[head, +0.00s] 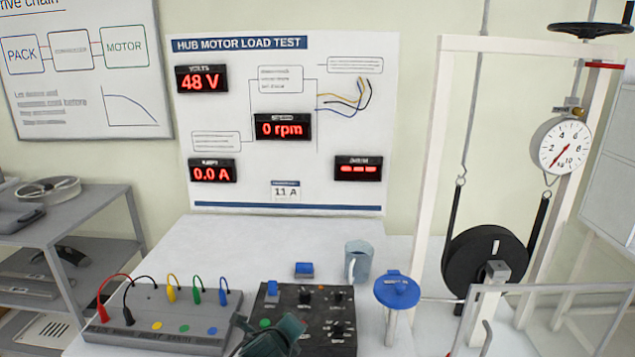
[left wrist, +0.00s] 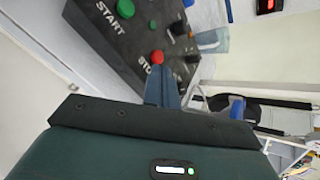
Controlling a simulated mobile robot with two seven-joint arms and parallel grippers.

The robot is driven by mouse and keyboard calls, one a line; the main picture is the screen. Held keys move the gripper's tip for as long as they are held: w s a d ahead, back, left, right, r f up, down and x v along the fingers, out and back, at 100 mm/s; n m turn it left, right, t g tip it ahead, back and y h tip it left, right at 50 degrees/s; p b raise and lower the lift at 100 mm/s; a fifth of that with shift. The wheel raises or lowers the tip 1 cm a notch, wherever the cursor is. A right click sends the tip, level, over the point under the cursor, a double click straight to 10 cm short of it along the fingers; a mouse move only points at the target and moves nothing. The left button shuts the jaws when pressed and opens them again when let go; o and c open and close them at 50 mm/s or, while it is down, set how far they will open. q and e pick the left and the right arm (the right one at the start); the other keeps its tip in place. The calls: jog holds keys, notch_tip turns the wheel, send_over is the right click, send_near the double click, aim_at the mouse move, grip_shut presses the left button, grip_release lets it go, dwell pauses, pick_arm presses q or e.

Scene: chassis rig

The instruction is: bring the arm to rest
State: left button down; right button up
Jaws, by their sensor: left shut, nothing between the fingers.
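My left gripper (head: 272,333) is at the bottom of the head view, dark green, in front of the black control box (head: 315,325). In the left wrist view its fingers (left wrist: 162,88) are shut with nothing between them. Their tips appear right by the red stop button (left wrist: 157,57); I cannot tell whether they touch it. The green start button (left wrist: 125,8) is on the same box, farther up in that view. My right gripper is not in view.
A grey terminal box (head: 165,335) with coloured leads stands left of the control box. A mug (head: 358,262) and a blue-topped post (head: 397,290) stand to the right. The wall board (head: 290,190) reads 48 V, 0 rpm, 0.0 A.

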pick_arm(q)
jog(key=s+a+f+n+g, duration=0.2)
jog(key=s+n, duration=0.5)
jog(key=s, duration=0.2)
jog(key=s+a+f+n+g, duration=0.1)
jog(key=s+n+g, duration=0.1)
jog(key=s+n, duration=0.6)
jog(key=s+a+r+n+g, duration=0.1)
jog(key=s+a+n, duration=0.2)
jog(key=s, duration=0.4)
jog(key=s+a+r+n+g+y, duration=0.1)
jog(key=s+a+n, duration=0.25)
jog(key=s, duration=0.25)
jog(key=s+a+n+g, duration=0.1)
jog(key=s+a+n, duration=0.25)
jog(key=s, duration=0.35)
jog(key=w+d+f+t+h, duration=0.2)
jog(key=w+d+f+t, duration=0.3)
jog(key=f, duration=0.4)
jog(key=shift+d+f+m+t, duration=0.3)
jog(key=shift+d+t, duration=0.05)
jog(key=shift+t, duration=0.05)
